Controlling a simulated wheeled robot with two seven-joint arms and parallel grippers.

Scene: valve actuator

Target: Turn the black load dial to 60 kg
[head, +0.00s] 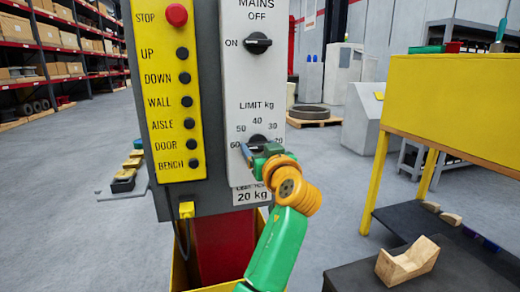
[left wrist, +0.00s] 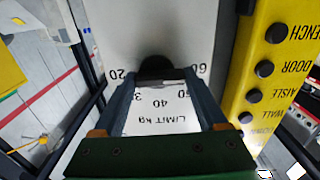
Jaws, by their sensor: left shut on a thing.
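The black load dial (head: 258,140) is on the white panel under "LIMIT kg", with marks from 20 to 60 around it. My left gripper (head: 254,154) is at the dial and covers its lower part in the head view. In the left wrist view, turned upside down, the dial (left wrist: 157,67) shows dark between the two fingertips of my left gripper (left wrist: 160,80), which is shut on it. Where the dial points is hidden by the gripper. A plate below reads 20 kg (head: 252,195). My right gripper is not in view.
The black MAINS knob (head: 257,43) is above on the same panel. Left of it is a yellow strip (head: 160,90) with a red stop button (head: 176,14) and several black buttons. A yellow-topped bench (head: 455,110) and a wooden block (head: 408,262) are at the right.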

